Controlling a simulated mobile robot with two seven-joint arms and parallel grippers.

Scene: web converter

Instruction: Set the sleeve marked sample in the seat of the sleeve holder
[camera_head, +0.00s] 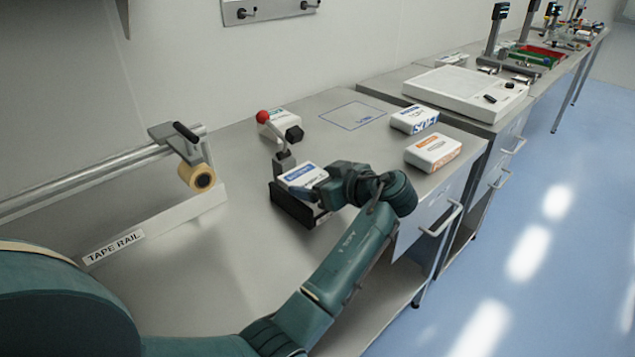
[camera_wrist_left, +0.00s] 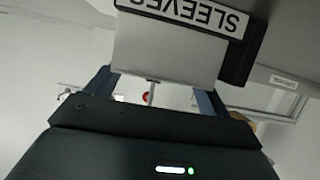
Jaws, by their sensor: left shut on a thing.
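My left gripper (camera_head: 318,192) reaches in from the right side of the sleeve holder and is shut on a white sleeve with a blue label (camera_head: 298,175). The sleeve sits at or just over the black sleeve holder (camera_head: 293,206); I cannot tell whether it is fully down in the seat. The label's wording is too small to read. In the left wrist view the pale sleeve (camera_wrist_left: 165,50) is between the fingers (camera_wrist_left: 152,95), close beside the holder's SLEEVES plate (camera_wrist_left: 195,14), which appears upside down. My right gripper is not in view.
A red-knobbed lever (camera_head: 262,117) rises behind the holder. Other sleeves lie on the bench: green-labelled (camera_head: 280,118), blue-labelled (camera_head: 414,119) and orange-labelled (camera_head: 432,152). An outlined rectangle (camera_head: 353,115) is empty. A tape roll (camera_head: 198,178) hangs above the tape rail (camera_head: 160,225) at left.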

